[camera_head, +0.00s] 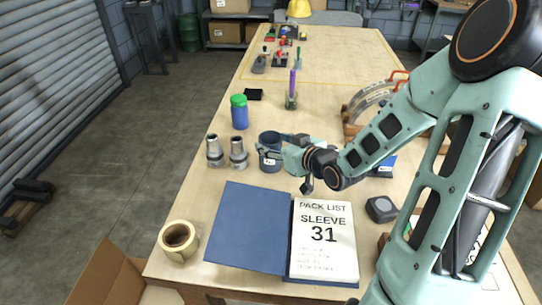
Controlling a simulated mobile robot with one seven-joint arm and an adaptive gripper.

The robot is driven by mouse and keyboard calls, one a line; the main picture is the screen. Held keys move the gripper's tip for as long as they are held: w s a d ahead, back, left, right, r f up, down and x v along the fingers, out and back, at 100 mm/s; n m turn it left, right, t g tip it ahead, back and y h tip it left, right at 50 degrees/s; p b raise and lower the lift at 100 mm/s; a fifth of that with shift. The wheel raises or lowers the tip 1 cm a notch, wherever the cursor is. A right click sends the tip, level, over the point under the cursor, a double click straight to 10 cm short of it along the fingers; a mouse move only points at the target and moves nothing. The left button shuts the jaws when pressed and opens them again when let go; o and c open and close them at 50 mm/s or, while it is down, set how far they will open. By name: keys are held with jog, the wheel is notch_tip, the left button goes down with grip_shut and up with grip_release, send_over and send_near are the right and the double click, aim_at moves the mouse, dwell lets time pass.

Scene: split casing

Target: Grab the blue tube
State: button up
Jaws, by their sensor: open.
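A dark blue, open-topped cylinder with a pale label (270,163) stands upright on the table, left of the middle. A brighter blue container with a green lid (239,115) stands upright farther back and to its left. My gripper (272,146) reaches in from the right, its dark fingers open at the dark blue cylinder and overlapping it in the picture. I cannot tell whether the fingers touch it or stand around it. The gripper hides part of the cylinder's right side. A thin purple tube (292,83) stands upright in a small holder farther back.
Two metal sleeves (238,152) stand just left of the cylinder. A curved grey casing (372,100) stands right. The table (190,200) has bare room at front left.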

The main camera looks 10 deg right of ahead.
aim_at(265, 139)
jog(key=shift+x, duration=3.75)
jog(key=c, duration=1.1)
jog(key=shift+c, duration=1)
